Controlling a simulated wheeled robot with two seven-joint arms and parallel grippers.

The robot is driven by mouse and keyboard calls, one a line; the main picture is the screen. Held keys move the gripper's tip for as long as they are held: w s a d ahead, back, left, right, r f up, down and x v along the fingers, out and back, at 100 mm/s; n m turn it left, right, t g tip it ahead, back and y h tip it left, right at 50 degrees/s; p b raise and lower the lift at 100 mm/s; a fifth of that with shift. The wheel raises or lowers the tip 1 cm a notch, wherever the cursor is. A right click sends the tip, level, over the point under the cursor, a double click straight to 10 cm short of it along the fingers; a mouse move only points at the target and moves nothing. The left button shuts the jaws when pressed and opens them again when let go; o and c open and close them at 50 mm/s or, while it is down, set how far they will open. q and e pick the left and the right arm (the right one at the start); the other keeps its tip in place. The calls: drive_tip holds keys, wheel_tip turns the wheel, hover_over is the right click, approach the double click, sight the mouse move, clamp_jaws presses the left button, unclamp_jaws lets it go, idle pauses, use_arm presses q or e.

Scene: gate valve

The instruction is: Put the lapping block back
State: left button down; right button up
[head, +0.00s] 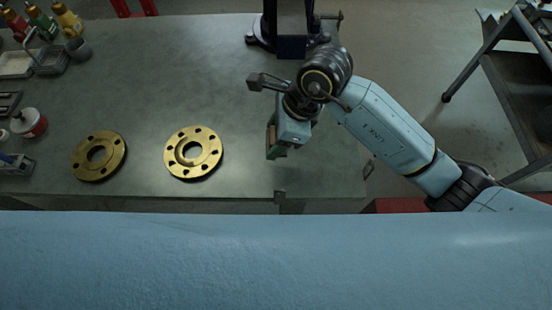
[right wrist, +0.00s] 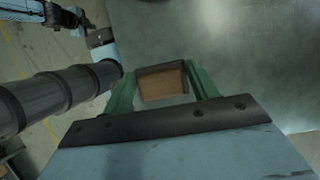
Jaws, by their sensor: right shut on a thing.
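The lapping block, a small brown piece with a dark edge, sits between the green fingers of my right gripper (right wrist: 160,88) in the right wrist view. I take this brown piece (right wrist: 162,86) to be the lapping block. In the head view my right gripper (head: 273,146) is over the right part of the green-grey bench (head: 240,70), near its front edge, and the block (head: 271,134) shows only as a thin brown sliver beside the fingers. I cannot tell its exact height above the bench. My left gripper is not in view.
Two brass flanges, one at the left (head: 98,156) and one in the middle (head: 193,152), lie near the front edge. A dark stand (head: 291,30) is at the back. The middle is clear.

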sight(270, 163)
wheel_tip(270, 163, down, 9)
drive_tip(key=shift+b, duration=0.35)
drive_tip(key=shift+f, duration=0.2)
drive_tip(key=o, duration=0.9)
drive_tip(key=shift+o, duration=0.2)
drive_tip(key=shift+r, duration=0.15)
drive_tip(key=v, duration=1.2)
drive_tip(key=shift+p, duration=0.45)
drive_tip(key=shift+s, duration=0.1)
